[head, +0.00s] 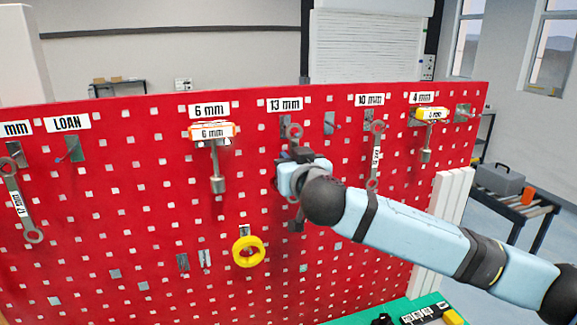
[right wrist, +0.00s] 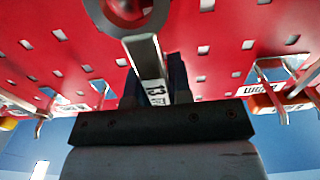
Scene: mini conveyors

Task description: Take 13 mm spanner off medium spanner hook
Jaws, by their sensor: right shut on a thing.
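The 13 mm spanner (head: 293,131) is a grey steel spanner in front of the red pegboard, under the "13 mm" label (head: 285,105). Its upper ring shows by the grey hook plate (head: 285,121); I cannot tell whether the ring is around the hook. My right gripper (head: 293,157) is shut on the spanner's shaft below that ring and hides much of it. In the right wrist view the ring fills the top edge, and the shaft, marked "13" (right wrist: 155,88), runs between the fingers (right wrist: 156,78). My left gripper is not in view.
The red pegboard (head: 120,215) carries other tools: a 6 mm driver (head: 215,150) to the left, a 10 mm spanner (head: 376,150) close on the right, and a 17 mm-like spanner (head: 20,200) far left. A yellow ring (head: 248,252) hangs below. The LOAN hook (head: 74,149) is empty.

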